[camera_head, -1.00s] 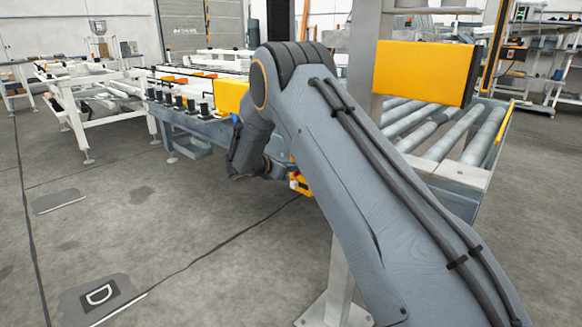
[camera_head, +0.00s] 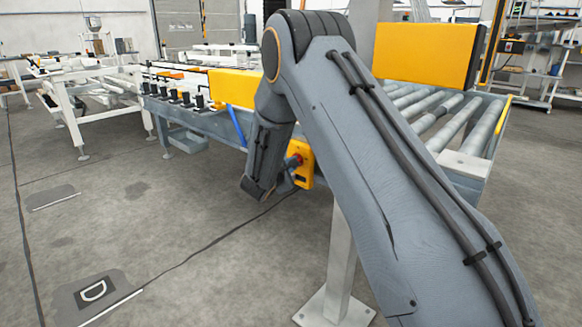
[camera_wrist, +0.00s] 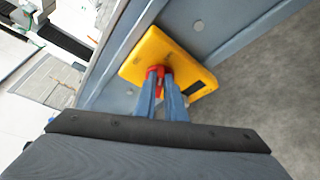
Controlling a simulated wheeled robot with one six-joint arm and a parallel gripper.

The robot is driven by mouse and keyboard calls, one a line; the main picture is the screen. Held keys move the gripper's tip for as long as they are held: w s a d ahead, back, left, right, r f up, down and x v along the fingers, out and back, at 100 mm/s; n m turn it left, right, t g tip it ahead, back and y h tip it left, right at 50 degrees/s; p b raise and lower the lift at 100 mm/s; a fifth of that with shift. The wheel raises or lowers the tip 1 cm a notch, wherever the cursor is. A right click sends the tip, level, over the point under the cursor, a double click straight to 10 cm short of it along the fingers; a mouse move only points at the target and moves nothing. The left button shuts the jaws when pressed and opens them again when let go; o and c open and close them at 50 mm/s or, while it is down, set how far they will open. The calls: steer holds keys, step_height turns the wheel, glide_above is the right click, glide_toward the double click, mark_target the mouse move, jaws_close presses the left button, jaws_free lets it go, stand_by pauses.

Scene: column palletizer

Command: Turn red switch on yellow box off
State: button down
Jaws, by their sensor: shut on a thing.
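The yellow box (camera_wrist: 150,50) is mounted on the side of the grey conveyor frame and shows tilted in the wrist view. Its red switch (camera_wrist: 158,69) sits between the tips of my gripper (camera_wrist: 162,82), which is shut on it. The fingers hide much of the switch, so its setting is hard to read. In the head view the yellow box (camera_head: 304,170) shows beside my arm, with the red switch (camera_head: 296,159) partly hidden at its left.
The conveyor frame (camera_head: 208,126) runs behind my arm. A grey post (camera_head: 340,260) with a floor plate stands in front of the box. A large yellow panel (camera_head: 425,54) is at upper right.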

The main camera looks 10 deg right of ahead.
steer(key=shift+s+d+f+m+t+h+b, duration=0.1)
steer(key=shift+f+m+t+b, duration=0.2)
steer(key=shift+m+b, duration=0.5)
steer(key=shift+s+d+f+m+t+h+b, duration=0.1)
steer(key=shift+f+m+t+b, duration=0.2)
steer(key=shift+m+b, duration=0.4)
steer(key=shift+s+f+m+t+h+b, duration=0.15)
steer(key=shift+m+t+b, duration=0.35)
steer(key=shift+m, duration=0.5)
steer(key=shift+w+m, duration=0.1)
steer(key=shift+m, duration=0.2)
steer(key=c, duration=1.8)
jaws_free()
steer(key=shift+d, duration=0.1)
steer(key=shift+c, duration=0.2)
steer(key=p+v, duration=0.2)
steer(key=v, duration=0.6)
steer(key=shift+p, duration=0.4)
